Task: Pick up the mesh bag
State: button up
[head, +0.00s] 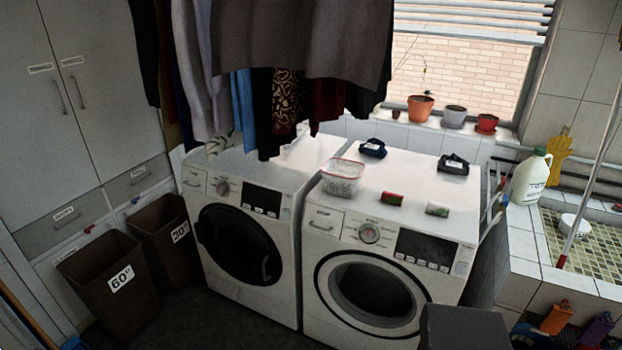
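The right washing machine (385,265) also bears a dark blue bundle (372,148), a black bundle (453,164), a red-green packet (391,198) and a small green-marked block (437,209). Clothes (290,50) hang above the left machine (245,240). A white jug (531,175) stands by the sink.

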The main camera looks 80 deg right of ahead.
aim_at(346, 185)
jog(key=u, duration=0.05)
jog(key=i, duration=1.6)
jog(key=u, duration=0.1)
jog(key=k, duration=0.1)
jog(key=z, duration=2.8)
jog(key=i, duration=0.5)
jog(key=z, duration=0.15)
